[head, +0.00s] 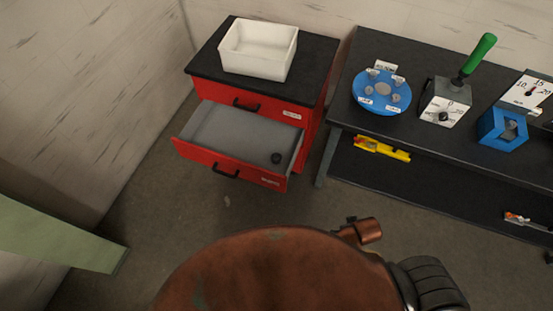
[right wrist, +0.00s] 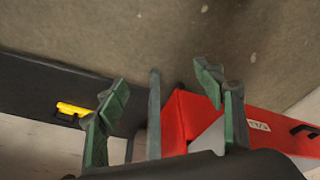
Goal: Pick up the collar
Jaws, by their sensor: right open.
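A small dark round piece, which looks like the collar (head: 277,158), lies in the open lower drawer (head: 222,162) of the red cabinet, near the drawer's right front corner in the head view. My right gripper (right wrist: 161,80) shows in the right wrist view with its two green fingers wide apart and nothing between them. A red corner of the cabinet (right wrist: 181,118) shows behind the fingers there, and the collar is not visible in that view. The right gripper cannot be made out in the head view. My left gripper is in neither view.
A white bin (head: 259,50) stands on the cabinet's black top. The dark workbench (head: 350,105) at right carries a blue disc fixture (head: 383,91), a green-handled device (head: 445,102) and a blue block (head: 503,130). A yellow tool (head: 382,149) lies on its lower shelf.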

